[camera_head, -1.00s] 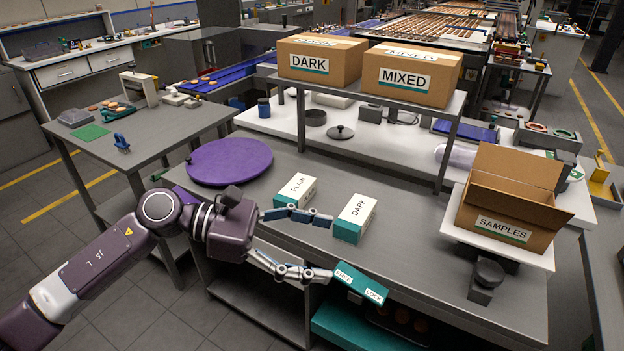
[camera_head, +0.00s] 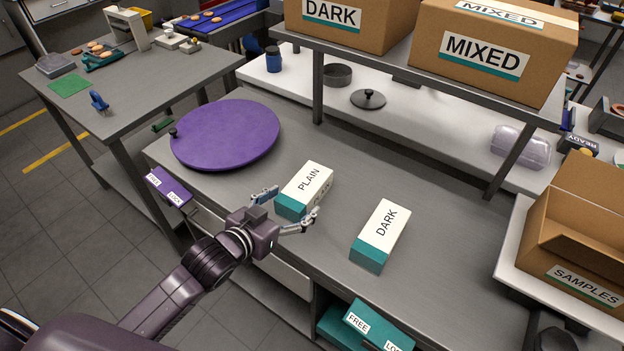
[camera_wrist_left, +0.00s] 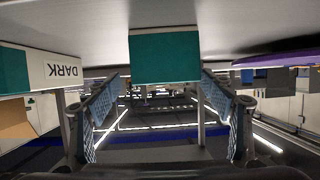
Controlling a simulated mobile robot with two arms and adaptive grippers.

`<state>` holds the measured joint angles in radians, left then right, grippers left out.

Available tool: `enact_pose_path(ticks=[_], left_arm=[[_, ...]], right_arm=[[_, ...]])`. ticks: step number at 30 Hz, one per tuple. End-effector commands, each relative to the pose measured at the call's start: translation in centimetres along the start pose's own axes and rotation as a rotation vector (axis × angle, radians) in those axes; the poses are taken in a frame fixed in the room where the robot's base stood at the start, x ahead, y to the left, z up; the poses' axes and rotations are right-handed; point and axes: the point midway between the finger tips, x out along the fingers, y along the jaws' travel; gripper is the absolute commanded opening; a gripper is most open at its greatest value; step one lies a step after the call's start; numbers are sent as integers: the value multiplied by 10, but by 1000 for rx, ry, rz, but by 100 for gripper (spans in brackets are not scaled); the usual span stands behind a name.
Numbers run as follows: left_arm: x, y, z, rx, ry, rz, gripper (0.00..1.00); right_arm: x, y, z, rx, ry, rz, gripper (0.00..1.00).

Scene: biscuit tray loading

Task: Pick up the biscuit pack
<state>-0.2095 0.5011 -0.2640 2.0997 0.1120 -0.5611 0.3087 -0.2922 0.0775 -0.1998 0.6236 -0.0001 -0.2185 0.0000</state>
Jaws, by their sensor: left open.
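The PLAIN biscuit pack (camera_head: 305,184), white with a teal end, lies on the grey table. The DARK biscuit pack (camera_head: 383,231), also white and teal, lies to its right. My left gripper (camera_head: 297,200) is open at the near teal end of the PLAIN pack, one finger on each side. In the left wrist view, which looks upside down, the teal end of the PLAIN pack (camera_wrist_left: 165,55) shows centred between the spread fingers (camera_wrist_left: 160,100). The DARK pack (camera_wrist_left: 62,70) is at the left there. Whether the fingers touch the pack cannot be told. My right gripper is not in view.
A purple round board (camera_head: 225,135) lies left of the packs. A SAMPLES carton (camera_head: 580,245) stands open at the right. A shelf with DARK (camera_head: 335,38) and MIXED (camera_head: 490,75) cartons is behind. Table space behind the packs is clear.

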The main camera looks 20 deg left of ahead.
Motion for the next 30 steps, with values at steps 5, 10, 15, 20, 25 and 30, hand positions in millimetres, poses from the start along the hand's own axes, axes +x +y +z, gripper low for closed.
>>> enact_pose_path(ticks=[5, 10, 15, 20, 25, 30], left_arm=[[10, -1, 5, -24, -15, -2, 75], [26, -1, 4, -19, -13, -1, 75], [43, -6, 6, -18, -13, -2, 75], [64, -8, 8, -18, -12, -2, 75], [76, -7, 9, -17, -12, 0, 75], [77, -7, 10, -16, -12, -1, 75]], right_arm=[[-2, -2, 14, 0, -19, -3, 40], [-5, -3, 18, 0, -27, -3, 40], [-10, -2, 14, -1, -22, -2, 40], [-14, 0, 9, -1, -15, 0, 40], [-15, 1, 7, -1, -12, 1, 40], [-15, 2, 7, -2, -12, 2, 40]])
